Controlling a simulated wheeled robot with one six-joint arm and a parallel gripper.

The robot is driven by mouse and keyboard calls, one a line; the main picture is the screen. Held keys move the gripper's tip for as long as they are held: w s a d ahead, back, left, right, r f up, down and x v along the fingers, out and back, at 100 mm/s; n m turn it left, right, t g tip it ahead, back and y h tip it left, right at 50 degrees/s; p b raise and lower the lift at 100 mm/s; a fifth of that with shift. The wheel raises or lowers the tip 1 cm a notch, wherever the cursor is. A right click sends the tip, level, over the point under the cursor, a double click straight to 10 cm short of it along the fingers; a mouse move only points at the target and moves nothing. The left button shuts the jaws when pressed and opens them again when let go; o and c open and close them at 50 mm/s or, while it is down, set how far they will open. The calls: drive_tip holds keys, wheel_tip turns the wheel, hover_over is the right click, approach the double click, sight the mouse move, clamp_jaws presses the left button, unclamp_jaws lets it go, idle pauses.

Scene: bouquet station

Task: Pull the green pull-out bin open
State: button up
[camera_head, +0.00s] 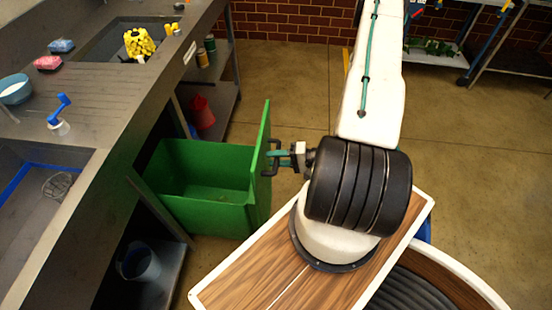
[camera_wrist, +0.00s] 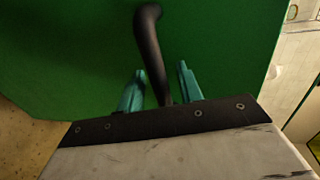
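The green pull-out bin (camera_head: 205,185) stands out from under the counter, and its open-topped inside is visible and looks empty. Its tall front panel (camera_head: 262,150) faces my arm and fills most of the wrist view (camera_wrist: 70,50). A black bar handle (camera_head: 269,160) is on that panel; it also shows in the wrist view (camera_wrist: 150,45). My gripper (camera_head: 278,155) is at the handle. In the wrist view, its teal fingers (camera_wrist: 160,82) stand on either side of the bar, with a gap on both sides. The fingers are open around the handle.
The grey counter (camera_head: 105,100) with sinks runs along the left. Below it, a shelf holds a red container (camera_head: 202,112) and another a grey bucket (camera_head: 140,263). My wooden-topped base is close to the bin's front. Open floor (camera_head: 460,140) lies right.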

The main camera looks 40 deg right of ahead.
drive_tip(key=v, duration=0.7)
drive_tip(key=shift+s+d, duration=0.25)
drive_tip(key=shift+s, duration=0.1)
idle(0.4)
drive_tip(key=w+a+r+n+g, duration=0.2)
drive_tip(key=a+r+n+g, duration=0.15)
drive_tip(key=r, duration=0.45)
drive_tip(key=w+a+r+n+g, duration=0.1)
drive_tip(key=a+r+n+g, duration=0.15)
drive_tip(key=r+g, duration=0.45)
drive_tip(key=w+a+r+n+g, duration=0.2)
drive_tip(key=a+r, duration=0.2)
drive_tip(key=r, duration=0.6)
drive_tip(key=s+a+r+n+t+h, duration=0.1)
drive_tip(key=s+a+r+h, duration=0.3)
drive_tip(key=r, duration=0.4)
drive_tip(key=s+a+r+n+h, duration=0.1)
drive_tip(key=s+a+r+h, duration=0.3)
drive_tip(key=r, duration=0.5)
drive_tip(key=s+h, duration=0.1)
drive_tip(key=s, duration=0.1)
drive_tip(key=shift+s+a+r+t+h, duration=0.15)
drive_tip(key=shift+s+r+t+h, duration=0.05)
drive_tip(key=shift+s+t+h, duration=0.15)
